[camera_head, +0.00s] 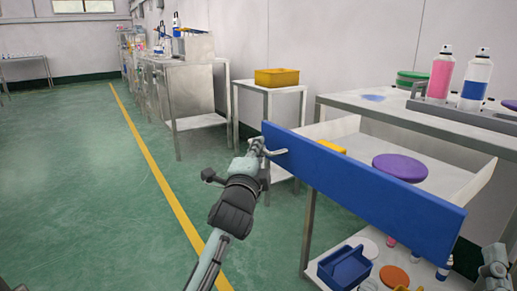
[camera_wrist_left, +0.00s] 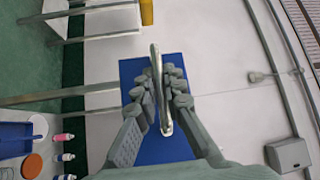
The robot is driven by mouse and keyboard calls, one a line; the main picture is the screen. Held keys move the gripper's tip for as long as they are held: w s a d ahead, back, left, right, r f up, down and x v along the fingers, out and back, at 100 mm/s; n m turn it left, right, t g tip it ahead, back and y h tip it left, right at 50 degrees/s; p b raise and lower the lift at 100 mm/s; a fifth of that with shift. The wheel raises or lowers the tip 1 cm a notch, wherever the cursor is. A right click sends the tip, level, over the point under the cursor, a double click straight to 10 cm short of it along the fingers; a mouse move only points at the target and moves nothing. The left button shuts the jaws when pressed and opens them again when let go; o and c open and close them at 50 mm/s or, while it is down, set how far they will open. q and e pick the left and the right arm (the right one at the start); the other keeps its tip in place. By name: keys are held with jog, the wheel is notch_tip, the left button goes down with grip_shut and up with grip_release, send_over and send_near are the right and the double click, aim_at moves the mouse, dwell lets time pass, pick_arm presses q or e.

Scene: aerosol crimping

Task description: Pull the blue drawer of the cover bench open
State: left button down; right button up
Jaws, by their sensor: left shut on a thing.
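The blue drawer front (camera_head: 365,180) stands well out from the cover bench (camera_head: 400,108), and the pale drawer tray behind it is open to view. A purple round cover (camera_head: 400,167) and a yellow piece (camera_head: 331,146) lie in the tray. My left gripper (camera_head: 262,152) is at the far left end of the front, shut on the metal handle (camera_head: 275,152). In the left wrist view, the fingers close on both sides of the handle bar (camera_wrist_left: 157,85), with the blue front (camera_wrist_left: 165,148) behind it. A grey part of my right arm shows at the lower right edge; its fingers cannot be made out.
A lower shelf holds a blue caddy (camera_head: 344,268), an orange disc (camera_head: 394,276) and small bottles. Pink (camera_head: 440,76) and blue-white (camera_head: 476,80) spray cans stand in a rack on the bench. A side table carries a yellow bin (camera_head: 277,78).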

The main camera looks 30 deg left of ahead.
aim_at(275, 145)
pick_arm(q)
jog(key=shift+w+r, duration=0.15)
jog(key=shift+w, duration=0.05)
jog(key=w, duration=0.1)
jog(key=w+d+p, duration=0.1)
jog(key=w, duration=0.1)
jog(key=w+d+p, duration=0.1)
jog(key=shift+w, duration=0.2)
jog(key=c, duration=1.6)
grip_release()
pick_arm(e)
jog(key=f+g, duration=0.1)
jog(key=w+f+g, duration=0.1)
jog(key=f, duration=0.1)
jog(key=f+g, duration=0.1)
jog(key=shift+w+a+f+h, duration=0.35)
jog(key=shift+f+h, duration=0.05)
pick_arm(q)
jog(key=v, duration=1.2)
